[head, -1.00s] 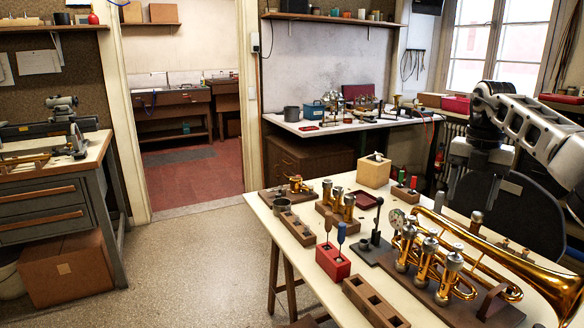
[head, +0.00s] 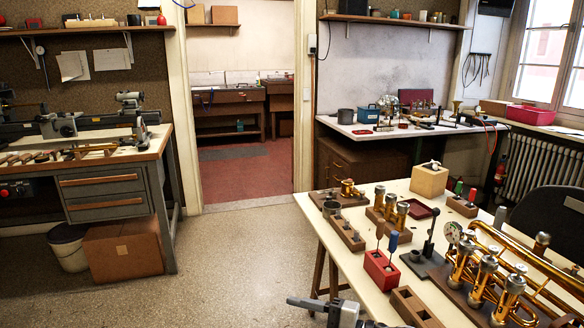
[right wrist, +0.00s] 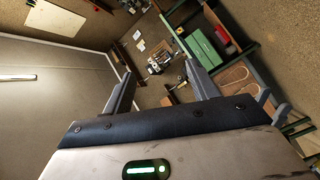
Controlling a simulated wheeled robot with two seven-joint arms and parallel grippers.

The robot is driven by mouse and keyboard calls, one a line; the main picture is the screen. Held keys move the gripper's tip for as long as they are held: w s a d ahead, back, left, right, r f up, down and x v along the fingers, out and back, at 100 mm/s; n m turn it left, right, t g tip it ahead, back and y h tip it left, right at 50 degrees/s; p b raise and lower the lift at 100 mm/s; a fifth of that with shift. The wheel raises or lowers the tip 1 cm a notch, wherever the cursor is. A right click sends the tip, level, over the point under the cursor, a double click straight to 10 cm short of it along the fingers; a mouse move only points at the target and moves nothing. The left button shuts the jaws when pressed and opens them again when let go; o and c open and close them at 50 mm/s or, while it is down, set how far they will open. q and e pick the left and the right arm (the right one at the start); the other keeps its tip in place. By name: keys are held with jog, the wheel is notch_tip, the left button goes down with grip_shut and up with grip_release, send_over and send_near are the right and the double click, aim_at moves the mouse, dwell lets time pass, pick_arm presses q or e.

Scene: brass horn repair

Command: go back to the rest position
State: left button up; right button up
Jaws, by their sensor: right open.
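That view is tilted, with the ceiling at left and a workbench and shelves beyond the fingers.
The worktable holds a red block with tools (head: 381,270), wooden blocks with brass valves (head: 388,212) and a wooden cube (head: 429,180). A grey workbench (head: 110,197) stands at left. The floor (head: 240,250) between is clear, leading to a doorway.

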jog(key=s+d+f+m+t+h, duration=0.2)
jog(key=s+d+f+m+h, duration=0.4)
jog(key=s+m, duration=0.4)
jog(key=s+d+f+m+t+h, duration=0.2)
jog(key=s+d+f+m+h, duration=0.4)
jog(key=s+m, duration=0.5)
jog(key=d+m+h, duration=0.1)
jog(key=m, duration=0.2)
jog(key=shift+f, duration=0.4)
